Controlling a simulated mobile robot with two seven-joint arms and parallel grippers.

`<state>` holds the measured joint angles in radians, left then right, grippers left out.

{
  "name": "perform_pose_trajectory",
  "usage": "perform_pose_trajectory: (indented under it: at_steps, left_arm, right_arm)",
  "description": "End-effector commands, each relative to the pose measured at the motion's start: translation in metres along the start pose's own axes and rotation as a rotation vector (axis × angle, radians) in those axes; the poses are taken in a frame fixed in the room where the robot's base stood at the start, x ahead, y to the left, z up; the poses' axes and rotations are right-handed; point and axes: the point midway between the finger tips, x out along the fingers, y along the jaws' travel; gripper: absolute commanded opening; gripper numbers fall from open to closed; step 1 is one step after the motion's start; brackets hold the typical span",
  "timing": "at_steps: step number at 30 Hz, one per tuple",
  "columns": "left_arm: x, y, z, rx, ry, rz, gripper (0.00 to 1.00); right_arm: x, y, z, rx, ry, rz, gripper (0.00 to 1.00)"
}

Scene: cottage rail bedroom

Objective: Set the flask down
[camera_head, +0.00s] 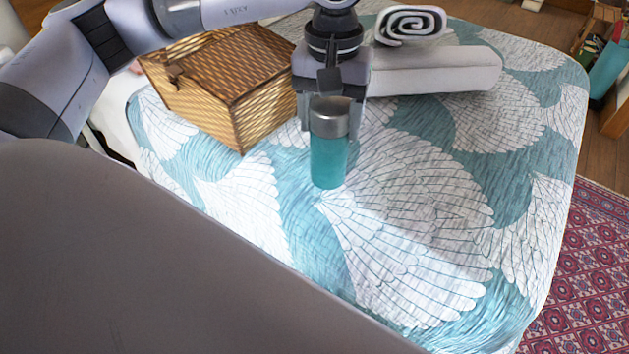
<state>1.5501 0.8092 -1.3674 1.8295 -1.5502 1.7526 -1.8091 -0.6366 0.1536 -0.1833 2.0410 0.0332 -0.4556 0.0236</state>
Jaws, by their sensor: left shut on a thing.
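The flask (328,160) is a teal cylinder with a silver metal top, upright over the bed's patterned cover (420,220). My left gripper (330,128) points down from above, with its fingers on either side of the metal top, shut on the flask. The flask's base is at or very near the cover; I cannot tell whether it touches. My right gripper is not in view.
A woven wooden box (222,85) stands on the bed just left of the flask. Behind it lie a grey bolster (435,72) and a rolled black-and-white blanket (410,24). The cover in front and to the right is clear. A red patterned rug (595,270) lies beside the bed.

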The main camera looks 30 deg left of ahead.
Motion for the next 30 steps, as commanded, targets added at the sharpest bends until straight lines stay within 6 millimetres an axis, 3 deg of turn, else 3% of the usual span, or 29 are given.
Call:
perform_pose_trajectory:
  at_steps: [6, 21, 30]
  left_arm:
    - [-0.029, -0.01, -0.022, -0.48, 0.013, 0.005, 0.0]
    - [-0.079, -0.043, -0.061, -1.573, 0.003, 0.003, 0.0]
    - [-0.09, -0.055, -0.07, -1.932, -0.009, -0.011, 0.0]
  right_arm:
    - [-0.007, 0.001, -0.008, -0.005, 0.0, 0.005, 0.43]
    - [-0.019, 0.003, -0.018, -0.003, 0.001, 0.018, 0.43]
    - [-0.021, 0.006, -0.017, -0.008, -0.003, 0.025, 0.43]
